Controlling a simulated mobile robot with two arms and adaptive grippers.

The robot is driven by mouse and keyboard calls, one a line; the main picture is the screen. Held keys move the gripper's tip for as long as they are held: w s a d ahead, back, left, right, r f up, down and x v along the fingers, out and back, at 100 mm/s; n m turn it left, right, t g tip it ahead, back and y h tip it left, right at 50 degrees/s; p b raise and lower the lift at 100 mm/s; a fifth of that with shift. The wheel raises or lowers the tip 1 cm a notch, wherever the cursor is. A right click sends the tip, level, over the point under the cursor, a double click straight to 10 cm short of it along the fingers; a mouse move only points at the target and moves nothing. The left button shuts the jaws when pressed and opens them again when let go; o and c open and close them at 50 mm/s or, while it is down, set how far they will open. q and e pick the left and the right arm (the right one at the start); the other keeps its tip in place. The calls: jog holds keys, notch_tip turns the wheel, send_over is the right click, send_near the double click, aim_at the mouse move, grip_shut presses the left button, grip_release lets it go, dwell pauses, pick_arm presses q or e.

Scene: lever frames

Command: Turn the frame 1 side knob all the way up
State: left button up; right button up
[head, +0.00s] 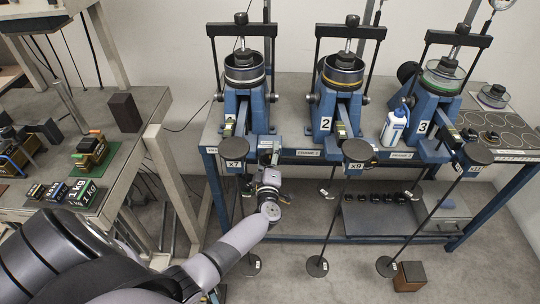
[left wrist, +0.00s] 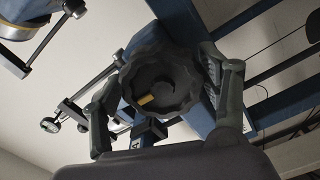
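Frame 1 (head: 246,104) is the leftmost of the blue lever frames on the bench, with its number plate partly hidden. Its side knob (left wrist: 172,72) is a dark, scalloped wheel with a small yellow mark on its face, seen in the left wrist view. My left gripper (left wrist: 162,78) has one finger on each side of the knob, and both pads seem to touch its rim. In the head view my left gripper (head: 268,152) is at the front right of frame 1, and the knob is hidden there. My right gripper is not in view.
Frame 2 (head: 328,112) and frame 3 (head: 432,112) stand to the right, with a white bottle (head: 393,130) between them. Weight hangers with round dark tops, such as the x7 one (head: 234,147), stand along the bench's front. A side table (head: 150,112) with weights is at left.

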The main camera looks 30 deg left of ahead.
pick_arm(q)
jog(key=shift+o, duration=0.4)
jog(key=shift+f, duration=0.1)
jog(key=shift+s+d, duration=0.15)
jog(key=shift+s, duration=0.05)
jog(key=p+v, duration=0.2)
jog(key=v, duration=0.3)
jog(key=shift+s, duration=0.2)
jog(key=shift+s+d, duration=0.25)
jog(key=shift+s, duration=0.05)
jog(key=shift+f, duration=0.15)
